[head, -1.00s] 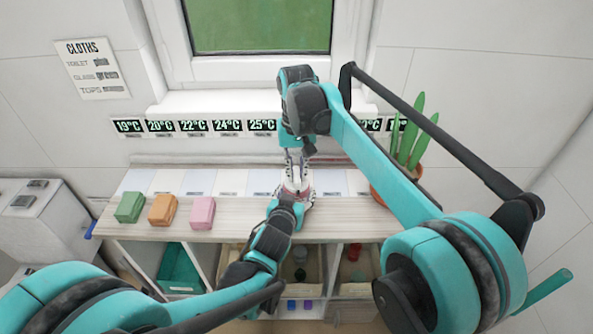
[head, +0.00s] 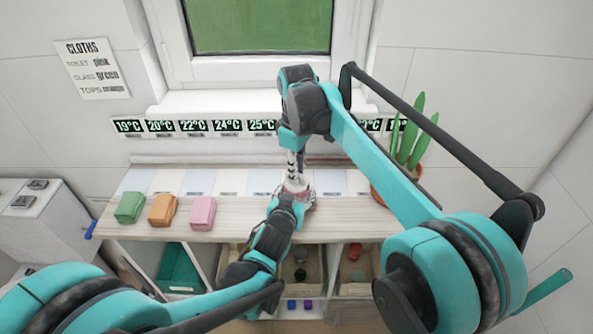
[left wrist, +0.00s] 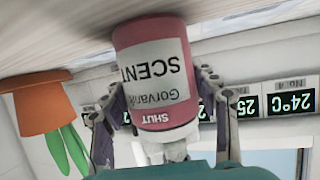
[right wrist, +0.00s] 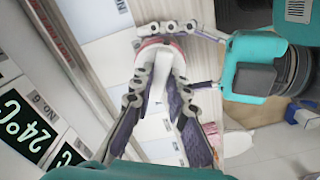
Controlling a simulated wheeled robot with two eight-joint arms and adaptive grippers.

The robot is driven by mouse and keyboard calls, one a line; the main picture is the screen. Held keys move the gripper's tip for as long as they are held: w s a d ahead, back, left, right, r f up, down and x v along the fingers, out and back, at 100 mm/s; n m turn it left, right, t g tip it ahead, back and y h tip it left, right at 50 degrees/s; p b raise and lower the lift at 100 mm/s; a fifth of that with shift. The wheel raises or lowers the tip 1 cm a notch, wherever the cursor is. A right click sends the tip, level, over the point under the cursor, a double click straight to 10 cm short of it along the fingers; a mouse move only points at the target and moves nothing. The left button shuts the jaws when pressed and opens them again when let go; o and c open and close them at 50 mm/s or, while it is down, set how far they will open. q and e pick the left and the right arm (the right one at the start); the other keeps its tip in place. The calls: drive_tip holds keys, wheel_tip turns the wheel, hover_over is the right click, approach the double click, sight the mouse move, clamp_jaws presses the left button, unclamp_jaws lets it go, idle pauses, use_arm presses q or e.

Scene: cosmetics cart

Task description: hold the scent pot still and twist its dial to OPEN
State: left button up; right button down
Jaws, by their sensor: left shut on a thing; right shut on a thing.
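The scent pot (left wrist: 155,70) is a pink-red pot with a pale label, upside down in the left wrist view. It reads SCENT, with SHUT near its top edge. In the head view the pot (head: 295,191) stands on the wooden shelf, mostly hidden by my grippers. My left gripper (left wrist: 160,88) is shut on the pot's body, one finger on each side. My right gripper (right wrist: 160,92) comes down from above and is shut on the pot's white dial (right wrist: 156,112). The dial's pointer and any OPEN mark are not clear.
Green (head: 130,207), orange (head: 162,210) and pink (head: 202,212) blocks sit at left on the shelf (head: 240,213). A potted cactus (head: 410,140) stands at right. Temperature labels line the back. Open bins with small items lie below.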

drive_tip(key=shift+n, duration=2.2)
drive_tip(key=c, duration=1.5)
unclamp_jaws()
wheel_tip(320, 180, up, 12)
